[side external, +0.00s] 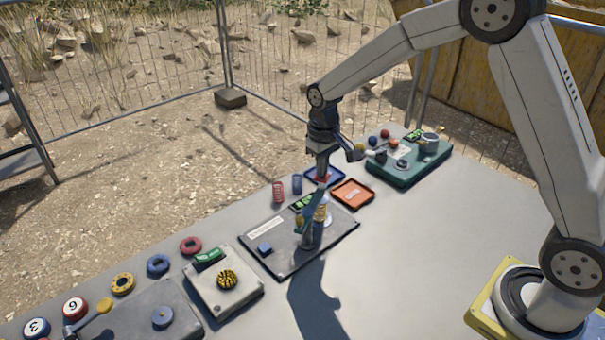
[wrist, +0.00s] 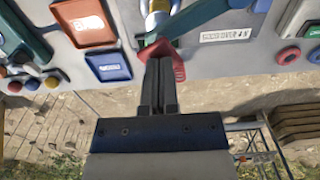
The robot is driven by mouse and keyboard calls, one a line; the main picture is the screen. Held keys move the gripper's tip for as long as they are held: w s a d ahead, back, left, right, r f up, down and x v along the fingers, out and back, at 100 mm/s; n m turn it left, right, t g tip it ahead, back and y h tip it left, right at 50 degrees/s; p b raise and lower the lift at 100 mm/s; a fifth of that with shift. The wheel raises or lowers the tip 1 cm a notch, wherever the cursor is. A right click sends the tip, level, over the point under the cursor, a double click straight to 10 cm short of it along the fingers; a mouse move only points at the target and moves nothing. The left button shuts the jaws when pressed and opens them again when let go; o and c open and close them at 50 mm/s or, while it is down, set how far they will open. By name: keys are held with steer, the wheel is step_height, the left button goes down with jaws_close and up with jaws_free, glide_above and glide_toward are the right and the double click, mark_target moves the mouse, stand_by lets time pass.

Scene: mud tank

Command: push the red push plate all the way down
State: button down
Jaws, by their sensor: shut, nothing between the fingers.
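The red push plate (wrist: 178,62) shows in the wrist view as a small red piece just past my fingertips, at the end of a teal lever arm. My gripper (wrist: 160,62) is shut and empty, and its fingers cover part of the red piece. I cannot tell whether they touch it. A banded yellow and silver post (side external: 320,214) stands beside the lever. The red plate cannot be made out clearly in the side view.
Orange tray (side external: 353,192) and blue tray (wrist: 108,66) lie close by. A red cylinder (side external: 279,194) and blue cylinder (side external: 297,185) stand beside the panel. A green box (side external: 408,162) with knobs is behind; a grey box with a striped knob (side external: 227,279) is in front.

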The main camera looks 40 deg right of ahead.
steer(key=shift+f, duration=1.4)
stand_by(0.9)
steer(key=shift+r, duration=4.4)
steer(key=shift+s, duration=0.1)
steer(key=s+f+t, duration=0.1)
steer(key=s+f, duration=0.1)
steer(key=s, duration=0.7)
steer(key=s+f+t, duration=0.1)
steer(key=s+f, duration=0.2)
steer(key=s, duration=0.7)
steer(key=shift+f+t, duration=0.3)
steer(key=shift+f, duration=0.05)
